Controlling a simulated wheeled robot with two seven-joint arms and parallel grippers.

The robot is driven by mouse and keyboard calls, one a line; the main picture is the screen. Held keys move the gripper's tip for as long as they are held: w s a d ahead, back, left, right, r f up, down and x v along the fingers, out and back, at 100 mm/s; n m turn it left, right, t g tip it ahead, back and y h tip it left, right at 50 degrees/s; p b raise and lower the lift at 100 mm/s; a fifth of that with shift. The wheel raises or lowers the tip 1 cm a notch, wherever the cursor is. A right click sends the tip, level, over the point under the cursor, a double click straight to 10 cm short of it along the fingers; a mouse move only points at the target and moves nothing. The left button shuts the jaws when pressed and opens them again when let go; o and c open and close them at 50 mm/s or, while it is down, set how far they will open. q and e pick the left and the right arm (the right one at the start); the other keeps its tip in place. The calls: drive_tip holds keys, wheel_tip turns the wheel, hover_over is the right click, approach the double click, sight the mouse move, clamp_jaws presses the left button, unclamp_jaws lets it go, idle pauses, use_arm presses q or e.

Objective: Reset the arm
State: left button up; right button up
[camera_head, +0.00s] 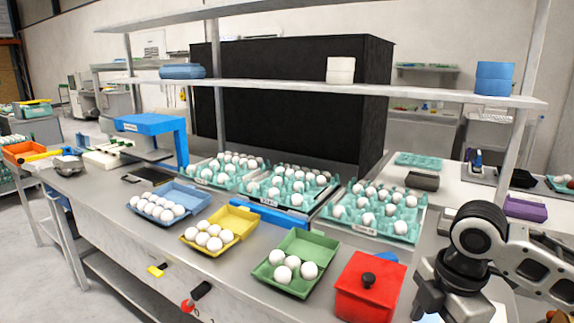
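My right arm comes in at the lower right, over the front right of the bench. Its dark gripper (447,299) points down beside the red box, apart from it as far as I can see. The fingertips run toward the bottom edge of the picture, so I cannot tell whether it is open or shut. No egg shows in it. My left gripper is not in view. Open blue (184,190), yellow (236,216) and green (300,247) cartons hold white eggs. Behind them are three teal egg trays (411,238) with many eggs.
A red lidded box (367,290) stands left of my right gripper. A metal shelf (290,86) spans above the bench, with a large black panel (290,120) behind. A blue stand (150,125) is at the left. A purple box (525,208) lies at the right.

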drive_tip(key=a+f+m+t+y, duration=0.5)
drive_tip(key=a+f+m, duration=0.3)
drive_tip(key=a+f, duration=0.7)
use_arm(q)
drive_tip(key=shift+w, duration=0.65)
use_arm(e)
drive_tip(key=s+d+f+m+t+h, duration=0.3)
drive_tip(key=s+d+f+m, duration=0.4)
drive_tip(key=s, duration=0.5)
wheel_tip(320, 180, down, 2)
drive_tip(key=shift+s+d+m+t, duration=0.15)
drive_tip(key=shift+d+m+t, duration=0.15)
drive_tip(key=shift+m+t, duration=0.65)
drive_tip(key=shift+m+g, duration=0.25)
